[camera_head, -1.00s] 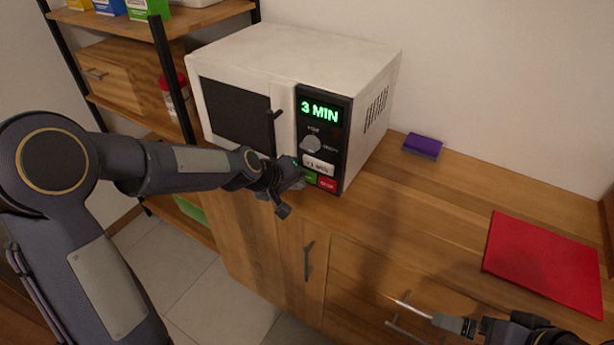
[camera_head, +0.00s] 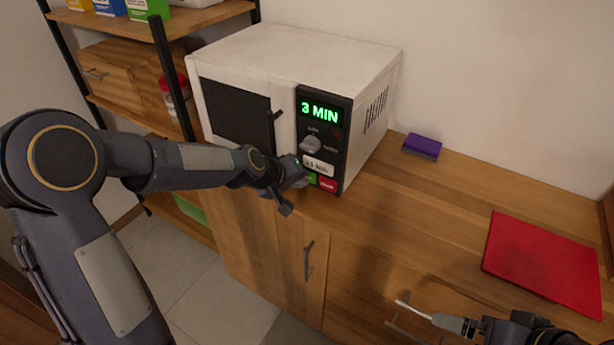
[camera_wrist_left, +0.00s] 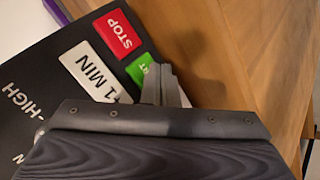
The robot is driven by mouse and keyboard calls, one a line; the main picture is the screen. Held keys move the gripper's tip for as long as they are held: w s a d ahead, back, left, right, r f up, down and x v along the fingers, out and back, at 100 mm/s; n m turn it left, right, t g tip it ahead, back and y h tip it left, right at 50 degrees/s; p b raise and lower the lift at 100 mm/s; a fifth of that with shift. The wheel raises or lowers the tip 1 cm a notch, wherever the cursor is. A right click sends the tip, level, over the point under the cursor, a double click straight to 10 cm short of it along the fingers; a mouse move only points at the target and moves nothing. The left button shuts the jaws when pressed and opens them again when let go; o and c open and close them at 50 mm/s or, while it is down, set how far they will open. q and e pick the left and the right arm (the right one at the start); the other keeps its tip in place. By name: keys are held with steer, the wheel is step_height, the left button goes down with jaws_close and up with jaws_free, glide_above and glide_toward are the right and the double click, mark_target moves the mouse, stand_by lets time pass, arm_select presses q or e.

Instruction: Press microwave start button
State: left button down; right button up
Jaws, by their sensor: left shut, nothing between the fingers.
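The white microwave (camera_head: 290,50) stands on the wooden counter, its display (camera_head: 320,112) reading 3 MIN in green. The green start button (camera_head: 311,178) is low on the black panel, beside the red stop button (camera_head: 328,184) and below the +1 MIN button (camera_head: 318,166). My left gripper (camera_head: 302,177) is shut and empty, its tips at the start button. In the left wrist view the fingertips (camera_wrist_left: 160,82) overlap the edge of the green start button (camera_wrist_left: 138,67) and hide part of its label; contact cannot be told. My right gripper (camera_head: 432,317) is at the lower right, its jaws unclear.
A purple sponge (camera_head: 422,146) lies right of the microwave, and a red mat (camera_head: 543,262) lies further right on the counter (camera_head: 425,220). A shelf (camera_head: 215,15) with boxes stands at the left. The counter between microwave and mat is clear.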

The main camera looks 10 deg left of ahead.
arm_select(q)
steer(key=shift+w+d, duration=0.15)
steer(key=shift+w, duration=0.2)
stand_by(0.6)
steer(key=shift+s, duration=0.1)
steer(key=shift+s+a, duration=0.3)
steer(key=shift+s, duration=0.35)
steer(key=shift+s+a+f+b, duration=0.1)
steer(key=shift+s+a+b, duration=0.15)
steer(key=shift+s+b, duration=0.3)
steer(key=s+b, duration=0.1)
steer(key=s+a, duration=0.1)
steer(key=s, duration=0.1)
steer(key=shift+s+a+b, duration=0.1)
steer(key=shift+s+b, duration=0.2)
steer(key=shift+b, duration=0.05)
steer(key=shift+r, duration=0.2)
